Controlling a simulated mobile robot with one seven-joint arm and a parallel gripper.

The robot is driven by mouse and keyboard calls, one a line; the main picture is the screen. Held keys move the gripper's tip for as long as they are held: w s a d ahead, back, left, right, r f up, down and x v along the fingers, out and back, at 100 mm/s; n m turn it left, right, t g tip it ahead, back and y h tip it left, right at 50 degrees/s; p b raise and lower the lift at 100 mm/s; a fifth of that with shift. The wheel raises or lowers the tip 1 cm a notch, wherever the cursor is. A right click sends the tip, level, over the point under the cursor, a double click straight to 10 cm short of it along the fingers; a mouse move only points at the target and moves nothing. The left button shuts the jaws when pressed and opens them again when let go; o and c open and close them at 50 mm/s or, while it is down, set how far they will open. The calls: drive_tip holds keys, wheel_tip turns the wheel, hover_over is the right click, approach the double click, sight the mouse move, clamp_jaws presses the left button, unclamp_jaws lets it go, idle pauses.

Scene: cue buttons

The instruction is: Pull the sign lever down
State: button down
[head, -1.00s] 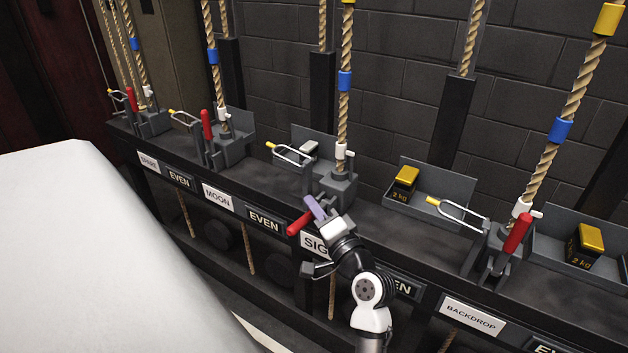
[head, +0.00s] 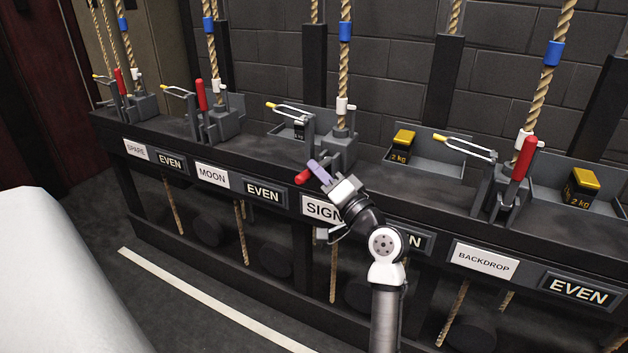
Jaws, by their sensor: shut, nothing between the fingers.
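The sign lever's red handle (head: 302,178) is at the centre of the head view, above the SIGN label (head: 320,208). It is tilted forward and low, while the other red levers stand upright. My gripper (head: 317,170) is at the sign lever, its fingers over the inner part of the handle. The fingers look shut, with nothing held between them. They hide part of the lever, so I cannot tell whether they touch it. The lever's grey base (head: 338,146) stands behind, with a rope rising from it.
The moon lever (head: 201,95) and spare lever (head: 120,81) stand to the left, the backdrop lever (head: 524,158) to the right. Yellow-topped weights (head: 402,146) sit in grey trays. A white surface (head: 45,270) fills the lower left. Dark floor lies before the rail (head: 160,150).

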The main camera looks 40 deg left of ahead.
drive_tip(key=shift+s+a+f, duration=0.1)
drive_tip(key=shift+s+f, duration=0.1)
drive_tip(key=shift+f, duration=0.4)
idle(0.3)
drive_tip(key=shift+r, duration=0.1)
wheel_tip(320, 180, up, 21)
drive_tip(key=p, duration=0.4)
drive_tip(key=shift+w+d, duration=0.15)
drive_tip(key=shift+d, duration=0.05)
